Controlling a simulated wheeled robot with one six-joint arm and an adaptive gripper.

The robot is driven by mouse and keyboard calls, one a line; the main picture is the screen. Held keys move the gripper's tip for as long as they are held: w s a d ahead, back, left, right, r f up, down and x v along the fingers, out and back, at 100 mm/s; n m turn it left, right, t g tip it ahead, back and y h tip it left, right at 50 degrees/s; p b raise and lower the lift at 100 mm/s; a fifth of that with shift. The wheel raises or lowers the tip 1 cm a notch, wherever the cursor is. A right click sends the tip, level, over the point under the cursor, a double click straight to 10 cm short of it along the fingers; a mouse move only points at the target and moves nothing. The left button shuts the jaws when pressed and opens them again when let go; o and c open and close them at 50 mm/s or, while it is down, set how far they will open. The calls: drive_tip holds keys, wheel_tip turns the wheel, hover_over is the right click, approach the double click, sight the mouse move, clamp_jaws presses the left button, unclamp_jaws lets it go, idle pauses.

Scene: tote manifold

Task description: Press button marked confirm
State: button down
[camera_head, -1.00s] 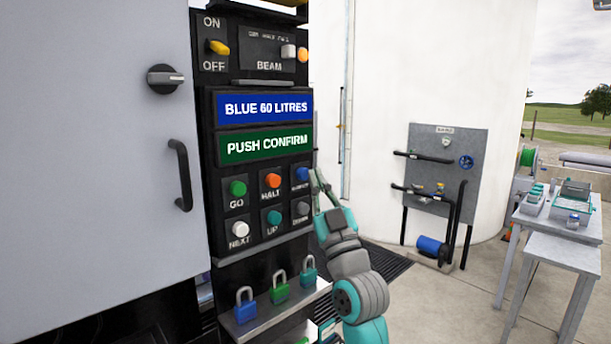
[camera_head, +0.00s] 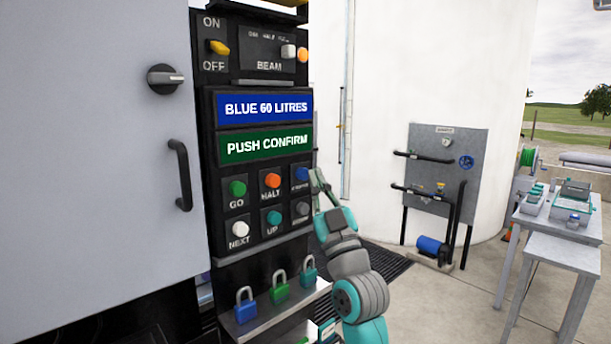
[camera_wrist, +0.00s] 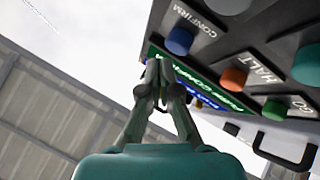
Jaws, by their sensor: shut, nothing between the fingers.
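The blue button (camera_head: 301,174) is at the right end of the top button row on the black panel. The wrist view shows the same blue button (camera_wrist: 179,40) beside the label CONFIRM (camera_wrist: 196,24). My gripper (camera_head: 316,177) is just right of this button in the head view, with its fingers together and empty. In the wrist view my gripper's closed tips (camera_wrist: 160,66) appear below and left of the button; I cannot tell how far off the panel they are. The green display (camera_head: 265,146) reads PUSH CONFIRM, and the blue display (camera_head: 265,108) reads BLUE 60 LITRES.
Close by are an orange HALT button (camera_head: 271,180), a green GO button (camera_head: 237,188), a white NEXT button (camera_head: 239,229), a teal UP button (camera_head: 273,217) and a grey button (camera_head: 302,208). Several padlocks (camera_head: 279,284) stand on a ledge below. A grey door (camera_head: 90,130) is left.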

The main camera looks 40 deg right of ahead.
drive_tip(key=shift+w, duration=0.1)
drive_tip(key=shift+w, duration=0.3)
drive_tip(key=shift+w, duration=0.6)
idle(0.9)
drive_tip(key=shift+s, duration=1.05)
drive_tip(key=shift+s+d, duration=0.1)
drive_tip(key=shift+s, duration=2.4)
drive_tip(key=shift+f, duration=0.1)
